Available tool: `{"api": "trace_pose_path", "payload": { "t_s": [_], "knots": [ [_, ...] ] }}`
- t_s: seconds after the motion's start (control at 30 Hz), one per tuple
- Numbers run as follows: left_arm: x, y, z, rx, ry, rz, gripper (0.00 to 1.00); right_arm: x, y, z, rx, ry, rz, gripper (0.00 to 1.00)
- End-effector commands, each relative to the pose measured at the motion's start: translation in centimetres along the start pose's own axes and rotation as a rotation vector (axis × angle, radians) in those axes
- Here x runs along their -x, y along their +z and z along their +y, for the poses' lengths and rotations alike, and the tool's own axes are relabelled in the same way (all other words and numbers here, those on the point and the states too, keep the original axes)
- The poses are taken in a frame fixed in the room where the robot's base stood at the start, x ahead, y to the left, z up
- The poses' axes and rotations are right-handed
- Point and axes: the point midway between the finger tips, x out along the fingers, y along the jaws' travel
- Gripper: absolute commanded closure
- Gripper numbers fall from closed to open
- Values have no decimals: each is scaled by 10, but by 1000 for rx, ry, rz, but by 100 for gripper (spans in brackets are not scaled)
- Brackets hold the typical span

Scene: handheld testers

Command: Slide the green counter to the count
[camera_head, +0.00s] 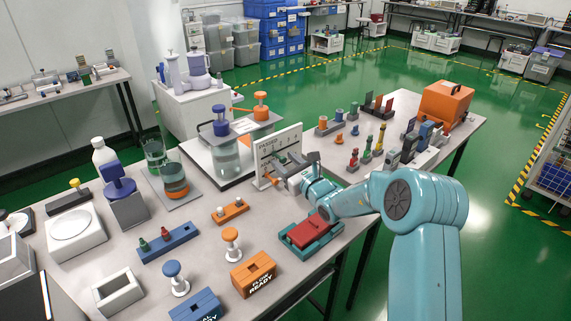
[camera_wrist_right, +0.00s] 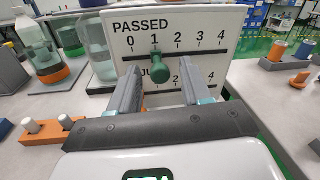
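A white board (camera_head: 283,143) stands upright on the table and fills the middle of the right wrist view (camera_wrist_right: 207,18). Its upper scale reads PASSED, with marks 0 to 4. My right gripper (camera_wrist_right: 163,72) is open, with one finger on each side of the green counter and gaps between. In the head view the right gripper (camera_head: 279,172) is at the board's front. A lower scale is partly hidden by the fingers. My left gripper is not in view.
Clear jars with blue and orange tops (camera_head: 222,130) stand behind the board. A red block in a teal tray (camera_head: 308,235) lies under my right arm. An orange block with two white pegs (camera_head: 230,210) is to the left. An orange case (camera_head: 445,103) stands at the far right.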

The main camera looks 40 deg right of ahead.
Motion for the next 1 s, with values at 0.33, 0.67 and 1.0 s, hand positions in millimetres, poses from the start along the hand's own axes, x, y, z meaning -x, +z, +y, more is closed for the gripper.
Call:
{"api": "trace_pose_path", "payload": {
  "t_s": [0.33, 0.67, 1.0],
  "knots": [
    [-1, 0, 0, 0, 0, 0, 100, 10, 0, -1, 0, -1, 0, 52],
    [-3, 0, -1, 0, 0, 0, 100, 92, 0, -1, 0, -3, 2, 52],
    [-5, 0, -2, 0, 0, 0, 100, 155, 0, -1, 1, -2, 0, 52]
  ]
}}
